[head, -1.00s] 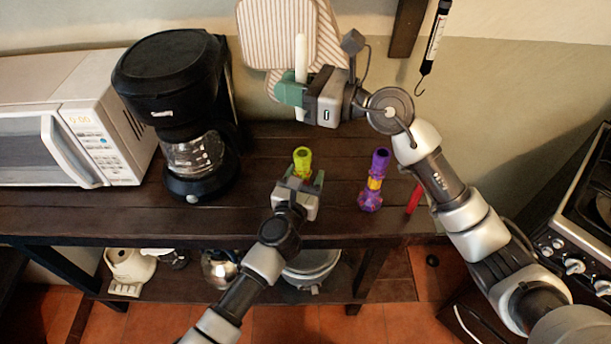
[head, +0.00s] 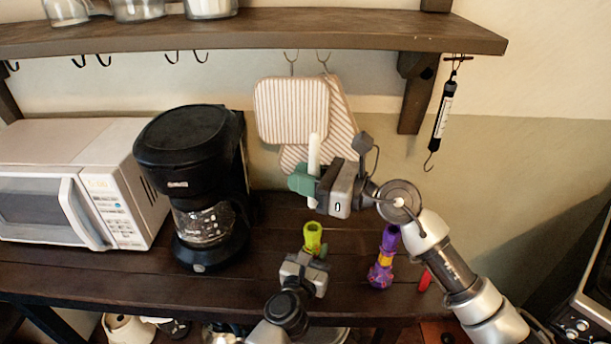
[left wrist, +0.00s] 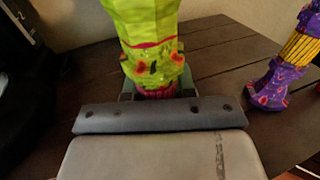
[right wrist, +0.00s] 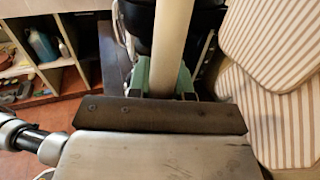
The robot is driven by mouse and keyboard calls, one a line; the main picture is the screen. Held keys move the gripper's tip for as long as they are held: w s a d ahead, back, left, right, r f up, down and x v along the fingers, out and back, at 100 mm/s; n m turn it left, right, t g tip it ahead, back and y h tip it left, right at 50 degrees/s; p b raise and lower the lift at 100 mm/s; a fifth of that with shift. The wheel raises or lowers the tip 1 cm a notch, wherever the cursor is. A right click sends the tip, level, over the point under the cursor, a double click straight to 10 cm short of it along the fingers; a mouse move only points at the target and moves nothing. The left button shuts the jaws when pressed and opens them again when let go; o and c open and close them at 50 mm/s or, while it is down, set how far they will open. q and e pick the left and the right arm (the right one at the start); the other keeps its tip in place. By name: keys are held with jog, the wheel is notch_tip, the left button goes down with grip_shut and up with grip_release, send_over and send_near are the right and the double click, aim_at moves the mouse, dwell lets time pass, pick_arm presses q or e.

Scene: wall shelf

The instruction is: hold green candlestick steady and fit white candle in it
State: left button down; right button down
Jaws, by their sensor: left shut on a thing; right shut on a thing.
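The green candlestick (head: 313,234) stands upright on the dark wooden counter. My left gripper (head: 309,258) is shut on its lower part. In the left wrist view the yellow-green candlestick (left wrist: 150,40) has painted red and pink details, and its base is hidden by the gripper. The white candle (head: 314,155) is upright in my right gripper (head: 308,181), which is shut on it, above the candlestick in the head view. The candle (right wrist: 171,45) also shows between the fingers in the right wrist view. The candle's lower end is apart from the candlestick's top.
A purple candlestick (head: 383,262) stands right of the green one, with a red object (head: 425,279) beyond it. A black coffee maker (head: 192,190) and a white microwave (head: 75,185) are at left. Striped pot holders (head: 290,112) hang behind, under a wall shelf (head: 250,36).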

send_over(304, 226)
jog(key=shift+g, duration=0.3)
jog(key=shift+w+f, duration=0.1)
jog(key=shift+f, duration=2.4)
pick_arm(q)
jog(key=shift+f, duration=0.1)
pick_arm(e)
jog(key=shift+f, duration=1.55)
jog(key=c, duration=0.9)
grip_release()
jog(key=shift+c, duration=0.2)
jog(key=v, duration=1.2)
pick_arm(q)
jog(key=c, duration=0.8)
grip_release()
pick_arm(e)
jog(key=shift+f, duration=0.1)
pick_arm(q)
jog(key=shift+s, duration=0.1)
